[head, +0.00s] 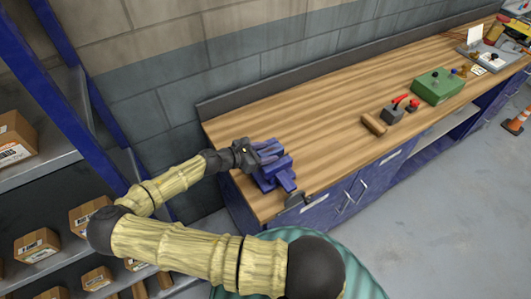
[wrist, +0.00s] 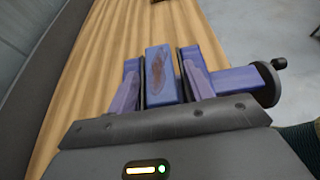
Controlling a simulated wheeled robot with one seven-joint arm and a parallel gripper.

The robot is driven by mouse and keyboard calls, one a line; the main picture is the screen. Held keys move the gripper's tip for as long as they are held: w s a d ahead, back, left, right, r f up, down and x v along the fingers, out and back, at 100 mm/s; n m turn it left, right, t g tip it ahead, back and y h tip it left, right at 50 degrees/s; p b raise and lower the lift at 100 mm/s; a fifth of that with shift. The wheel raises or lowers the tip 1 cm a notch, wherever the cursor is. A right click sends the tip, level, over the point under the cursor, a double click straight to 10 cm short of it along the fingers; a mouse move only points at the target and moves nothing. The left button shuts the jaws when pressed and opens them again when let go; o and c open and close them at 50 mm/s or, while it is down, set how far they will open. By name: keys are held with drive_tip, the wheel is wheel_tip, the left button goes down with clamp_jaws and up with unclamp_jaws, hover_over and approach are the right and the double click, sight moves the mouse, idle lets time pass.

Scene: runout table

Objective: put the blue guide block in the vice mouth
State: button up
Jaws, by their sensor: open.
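The blue vice (head: 272,172) is mounted at the near left end of the workbench. In the wrist view, its right jaw (wrist: 232,79) leads to a dark round handle (wrist: 278,64). The blue guide block (wrist: 160,62), with a brownish patch on its face, is between the vice's two sides, with dark thin plates close on either side of it. I cannot tell how deep it sits or whether it touches both sides. My gripper (head: 256,153) is open at the vice, around or just above the block. Its fingertips are hard to separate from the blue parts.
The wooden workbench (head: 330,105) runs off to the upper right against a wall. A wooden-looking bar (head: 374,124), a grey box with a red lever (head: 392,113) and a green box (head: 438,87) stand farther along. The bench top between them and the vice is clear. Blue shelving with cartons (head: 38,245) stands at left.

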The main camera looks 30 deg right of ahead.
drive_tip(key=shift+w+a+r, duration=0.15)
drive_tip(key=shift+w+a, duration=0.05)
drive_tip(key=shift+a, duration=0.2)
drive_tip(key=b+v, duration=0.3)
drive_tip(key=v, duration=0.8)
drive_tip(key=shift+s+b, duration=0.25)
drive_tip(key=shift+b, duration=0.05)
